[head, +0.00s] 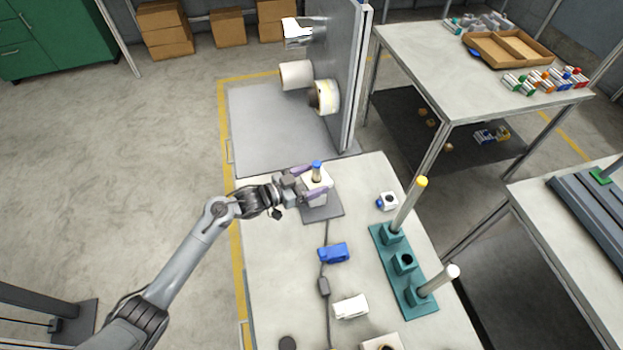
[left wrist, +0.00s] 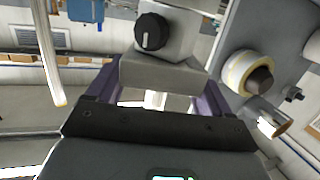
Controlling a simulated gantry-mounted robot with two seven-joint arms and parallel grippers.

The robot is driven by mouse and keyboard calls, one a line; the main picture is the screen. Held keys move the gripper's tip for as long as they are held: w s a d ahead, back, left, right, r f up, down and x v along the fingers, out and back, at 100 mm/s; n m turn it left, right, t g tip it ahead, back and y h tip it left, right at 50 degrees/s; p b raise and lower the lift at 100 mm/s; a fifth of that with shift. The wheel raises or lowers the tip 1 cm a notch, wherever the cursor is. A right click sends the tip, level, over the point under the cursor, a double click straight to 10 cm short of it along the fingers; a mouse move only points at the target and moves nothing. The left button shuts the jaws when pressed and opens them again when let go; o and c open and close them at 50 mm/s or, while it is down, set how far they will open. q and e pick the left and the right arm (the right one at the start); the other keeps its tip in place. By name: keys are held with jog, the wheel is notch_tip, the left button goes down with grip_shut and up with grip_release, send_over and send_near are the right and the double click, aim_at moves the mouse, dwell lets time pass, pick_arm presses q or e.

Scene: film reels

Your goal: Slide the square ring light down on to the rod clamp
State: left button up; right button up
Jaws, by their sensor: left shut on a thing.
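My left gripper (head: 311,181) has its purple fingers shut around a pale block (head: 319,184) over a dark grey plate on the near table. In the left wrist view the block (left wrist: 178,50) fills the space between the fingers and carries a black knob. I cannot tell whether this block is the square ring light. A small white square piece (head: 392,198) with a dark opening and a blue side knob lies near the rods. I cannot pick out the rod clamp with certainty.
A blue item (head: 334,253), a white item (head: 350,307) and a dark cable (head: 327,273) lie on the near table (head: 275,270). A tall grey panel (head: 345,75) with rolls stands behind it. Another table (head: 425,70) at the back right holds a cardboard tray (head: 484,55).

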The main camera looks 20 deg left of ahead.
pick_arm(q)
jog(key=shift+f, duration=0.3)
jog(key=o, duration=1.1)
jog(key=shift+c, duration=0.2)
jog(key=p+v, duration=0.1)
jog(key=v, duration=1)
